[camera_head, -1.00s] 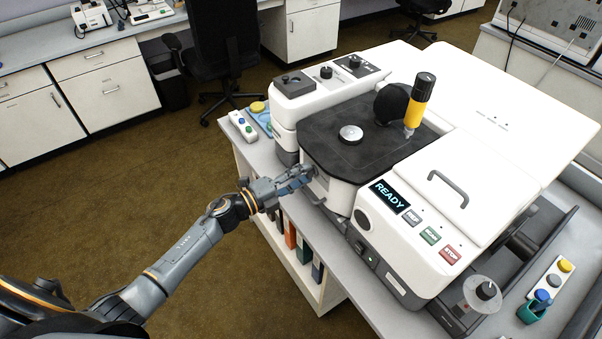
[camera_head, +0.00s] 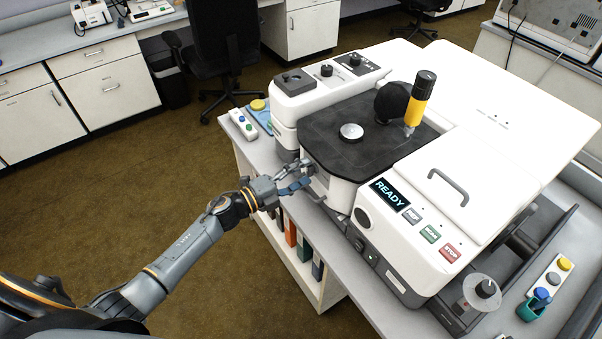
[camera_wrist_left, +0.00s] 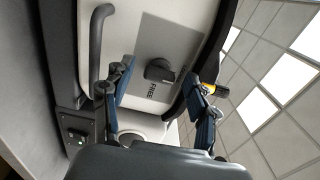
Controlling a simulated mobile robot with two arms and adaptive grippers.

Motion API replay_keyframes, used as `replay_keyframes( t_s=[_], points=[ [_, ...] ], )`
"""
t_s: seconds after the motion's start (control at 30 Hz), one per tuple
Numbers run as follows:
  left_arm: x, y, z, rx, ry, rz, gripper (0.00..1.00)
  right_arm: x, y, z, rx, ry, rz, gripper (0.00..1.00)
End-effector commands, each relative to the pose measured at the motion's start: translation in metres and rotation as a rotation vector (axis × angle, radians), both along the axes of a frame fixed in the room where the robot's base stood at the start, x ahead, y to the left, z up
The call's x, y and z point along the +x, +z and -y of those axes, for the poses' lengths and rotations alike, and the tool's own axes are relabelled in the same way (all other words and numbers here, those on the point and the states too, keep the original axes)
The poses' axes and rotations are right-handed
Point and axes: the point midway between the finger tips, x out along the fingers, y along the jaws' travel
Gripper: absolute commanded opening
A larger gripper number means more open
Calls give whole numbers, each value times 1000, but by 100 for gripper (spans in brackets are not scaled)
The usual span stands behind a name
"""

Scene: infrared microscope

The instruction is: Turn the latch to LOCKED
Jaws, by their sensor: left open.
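The latch (camera_wrist_left: 160,70) is a dark knob on a grey plate (camera_wrist_left: 150,36) on the microscope's white front face. In the left wrist view, the word FREE (camera_wrist_left: 151,88) reads beside it; a second word near the right finger is too oblique to read. My left gripper (camera_wrist_left: 161,76) is open, with one blue-grey finger on each side of the latch and visible gaps between. In the head view, my left gripper (camera_head: 307,174) is at the front face below the black top, and I cannot make out the latch there. My right gripper is not in view.
The microscope (camera_head: 440,170) stands on a grey bench (camera_head: 372,303) with a READY screen (camera_head: 390,194). A curved grey handle (camera_wrist_left: 98,45) is left of the latch in the wrist view. Binders fill the shelf below my left gripper. The floor to the left is clear.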

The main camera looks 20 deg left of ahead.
Motion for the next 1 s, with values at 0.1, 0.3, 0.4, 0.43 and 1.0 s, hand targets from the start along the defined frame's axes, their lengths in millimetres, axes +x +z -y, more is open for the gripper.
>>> replay_keyframes(
  t_s=[0.1,0.3,0.4,0.43,1.0],
  points=[
    [-2,0,-2,0,0,0,58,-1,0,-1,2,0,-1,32],
    [-25,-1,-19,3,1,-2,58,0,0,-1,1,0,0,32],
    [-43,-2,-33,2,0,-3,58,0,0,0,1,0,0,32],
    [-49,-2,-37,2,0,-4,58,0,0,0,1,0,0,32],
    [-95,0,-74,0,0,0,58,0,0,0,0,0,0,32]
  ],
)
